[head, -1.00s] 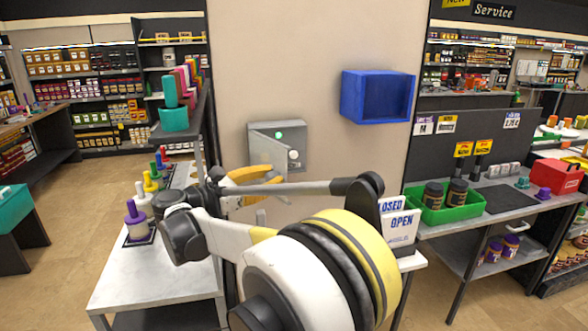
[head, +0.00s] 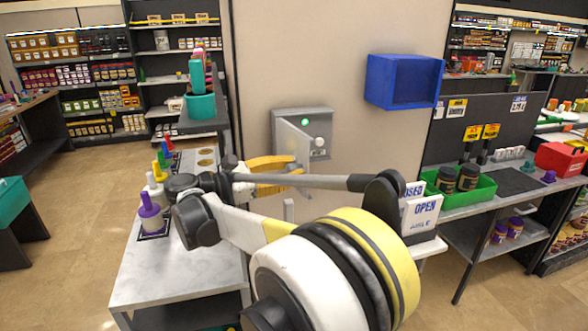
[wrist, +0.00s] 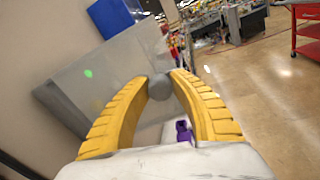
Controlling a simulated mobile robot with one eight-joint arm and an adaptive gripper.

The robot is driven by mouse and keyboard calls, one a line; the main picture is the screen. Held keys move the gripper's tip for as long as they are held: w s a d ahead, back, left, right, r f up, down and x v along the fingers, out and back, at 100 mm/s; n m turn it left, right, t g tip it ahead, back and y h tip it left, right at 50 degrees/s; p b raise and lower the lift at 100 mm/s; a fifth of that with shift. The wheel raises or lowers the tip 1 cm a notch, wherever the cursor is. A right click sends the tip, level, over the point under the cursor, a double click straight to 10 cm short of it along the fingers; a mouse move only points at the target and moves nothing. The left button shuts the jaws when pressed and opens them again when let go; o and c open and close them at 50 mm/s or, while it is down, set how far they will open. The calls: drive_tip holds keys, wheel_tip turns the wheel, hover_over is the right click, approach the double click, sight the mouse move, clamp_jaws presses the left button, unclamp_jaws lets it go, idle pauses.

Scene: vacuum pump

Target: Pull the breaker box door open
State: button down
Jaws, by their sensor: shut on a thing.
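The grey breaker box (head: 326,116) is mounted on the beige wall in the head view, with a green light and a round pale knob showing. Its grey door (head: 292,140) stands partly open, swung out from the wall. My gripper (head: 300,172) has its yellow fingers at the door's lower outer side. In the wrist view my gripper (wrist: 161,77) is shut around a round grey door knob (wrist: 160,88). The box and door show as grey panels behind the fingers. The fingers hide part of the door's lower side in the head view.
A blue open box (head: 390,82) is on the wall to the upper right. A table (head: 165,265) with coloured bottles stands at the left. A sign (head: 420,210) and a green tray (head: 480,193) are at the right. Open floor lies at the far left.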

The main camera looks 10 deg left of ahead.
drive_tip(key=c, duration=1.1)
unclamp_jaws()
drive_tip(key=shift+c, duration=0.2)
drive_tip(key=v, duration=1.2)
